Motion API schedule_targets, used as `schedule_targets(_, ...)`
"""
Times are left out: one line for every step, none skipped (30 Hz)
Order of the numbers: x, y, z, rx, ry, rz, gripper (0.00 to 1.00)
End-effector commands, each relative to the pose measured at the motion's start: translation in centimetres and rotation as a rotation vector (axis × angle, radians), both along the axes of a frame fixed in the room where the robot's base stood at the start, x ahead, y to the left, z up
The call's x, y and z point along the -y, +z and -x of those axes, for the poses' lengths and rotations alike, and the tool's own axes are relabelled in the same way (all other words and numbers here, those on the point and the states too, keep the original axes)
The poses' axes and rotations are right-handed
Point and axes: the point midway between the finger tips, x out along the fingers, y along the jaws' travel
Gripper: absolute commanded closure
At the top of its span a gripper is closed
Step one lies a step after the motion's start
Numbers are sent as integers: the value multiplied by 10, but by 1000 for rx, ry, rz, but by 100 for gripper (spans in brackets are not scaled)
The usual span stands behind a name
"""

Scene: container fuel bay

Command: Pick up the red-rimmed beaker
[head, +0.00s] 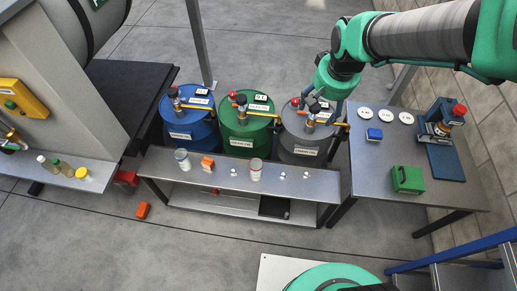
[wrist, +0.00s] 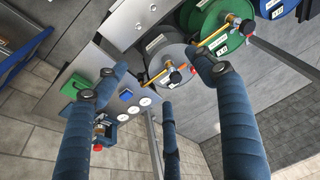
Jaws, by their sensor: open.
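The red-rimmed beaker (head: 256,169) is a clear, pale vessel standing upright on the narrow grey bench in the head view, right of the middle. I cannot make it out in the wrist view. My gripper (head: 314,105) is above the grey drum, behind and to the right of the beaker and well apart from it.
A second beaker (head: 182,159), an orange block (head: 208,164) and several small white pieces share the bench (head: 225,191). Blue, green and grey drums (head: 301,147) with taps stand behind.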

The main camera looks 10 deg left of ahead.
Motion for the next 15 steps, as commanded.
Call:
schedule_targets(-8,-11,-8,-16,7,2,30)
schedule_targets(-13,-16,-13,-21,9,2,30)
schedule_targets(-19,-24,-19,-28,12,3,30)
schedule_targets(-23,-30,-24,-33,15,4,30)
schedule_targets(-28,-37,-28,-40,17,4,30)
schedule_targets(-34,-46,-34,-48,19,5,30)
schedule_targets(-39,-52,-38,-53,22,5,30)
schedule_targets(-44,-59,-42,-59,25,5,30)
schedule_targets(-50,-68,-47,-67,27,7,30)
schedule_targets(-54,-75,-50,-72,30,8,30)
schedule_targets(-59,-83,-54,-78,33,9,30)
schedule_targets(-66,-93,-58,-86,36,11,30)
schedule_targets(-70,-100,-61,-91,38,11,30)
schedule_targets(-75,-108,-64,-98,39,12,30)
schedule_targets(-81,-119,-67,-106,42,14,30)
